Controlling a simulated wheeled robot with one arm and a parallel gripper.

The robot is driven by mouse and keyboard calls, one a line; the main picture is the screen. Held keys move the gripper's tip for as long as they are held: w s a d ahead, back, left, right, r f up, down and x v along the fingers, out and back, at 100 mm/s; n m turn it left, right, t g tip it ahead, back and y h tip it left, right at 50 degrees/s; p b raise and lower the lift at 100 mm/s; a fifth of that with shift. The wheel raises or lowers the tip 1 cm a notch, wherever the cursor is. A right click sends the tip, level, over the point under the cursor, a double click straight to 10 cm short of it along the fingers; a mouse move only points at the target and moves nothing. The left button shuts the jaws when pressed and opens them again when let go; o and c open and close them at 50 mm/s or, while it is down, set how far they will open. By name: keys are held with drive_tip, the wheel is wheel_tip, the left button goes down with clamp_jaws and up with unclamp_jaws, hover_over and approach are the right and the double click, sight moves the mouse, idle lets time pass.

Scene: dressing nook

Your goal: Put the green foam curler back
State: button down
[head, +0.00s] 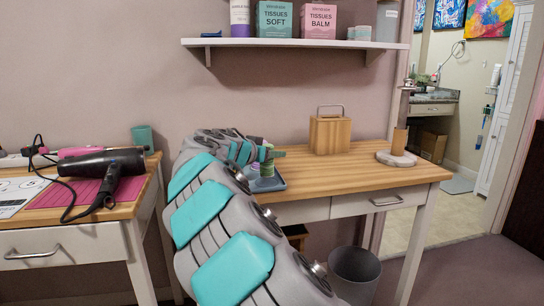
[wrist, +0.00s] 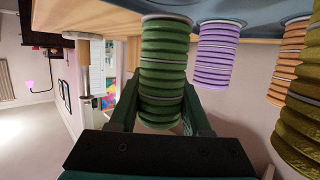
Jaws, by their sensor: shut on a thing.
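The green foam curler (wrist: 163,75) is ribbed and sits between the two fingers of my gripper (wrist: 160,112), which is shut on it. In the head view the green curler (head: 267,161) is upright, over the blue tray (head: 270,184) on the wooden table. In the wrist view its far end is at the edge of the blue-grey tray surface (wrist: 255,10); I cannot tell whether it touches. A purple curler (wrist: 217,55), an orange curler (wrist: 288,62) and an olive-yellow curler (wrist: 302,125) stand beside it. My arm hides part of the tray in the head view.
A wooden box with a handle (head: 329,134) and a round stand (head: 397,158) are farther right on the wooden table (head: 370,172). A hair dryer (head: 105,170) lies on the left table. A grey bin (head: 354,272) stands below. The table's middle is clear.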

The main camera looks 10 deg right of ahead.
drive_tip(key=shift+f, duration=0.95)
drive_tip(key=shift+f+b, duration=0.25)
drive_tip(key=shift+b, duration=0.05)
drive_tip(key=shift+c, duration=1.8)
unclamp_jaws()
drive_tip(key=shift+r, duration=0.1)
drive_tip(key=shift+r, duration=0.1)
drive_tip(key=shift+r+p, duration=0.25)
drive_tip(key=shift+p, duration=0.25)
drive_tip(key=b+v, duration=0.2)
drive_tip(key=v, duration=1)
drive_tip(key=shift+f, duration=0.1)
